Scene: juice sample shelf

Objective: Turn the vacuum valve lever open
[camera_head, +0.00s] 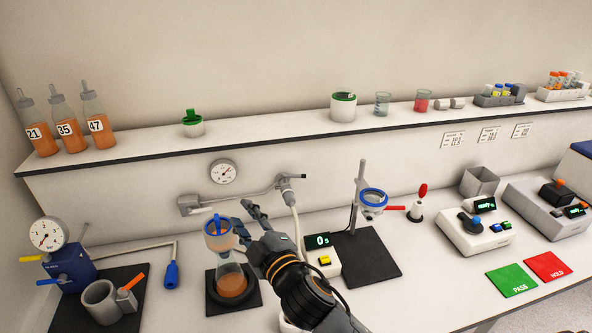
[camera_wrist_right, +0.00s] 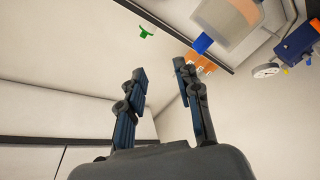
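A grey pipe (camera_head: 235,196) runs along the wall under a round gauge (camera_head: 223,172). At its right end is a small grey valve-like fitting (camera_head: 291,178) with a pale hose hanging from it. I cannot clearly make out a lever or its position there. My right gripper (camera_head: 243,217) is in front of the pipe, left of and below the fitting, beside the filter funnel. In the right wrist view its two fingers (camera_wrist_right: 160,83) are apart with nothing between them. My left gripper is not in view.
A flask (camera_head: 231,281) with a blue-rimmed funnel (camera_head: 220,236) stands close to the right gripper. A timer (camera_head: 321,256) and a ring stand (camera_head: 359,190) are to the right. A blue pump (camera_head: 70,268) is at left. The shelf (camera_head: 270,148) overhangs behind.

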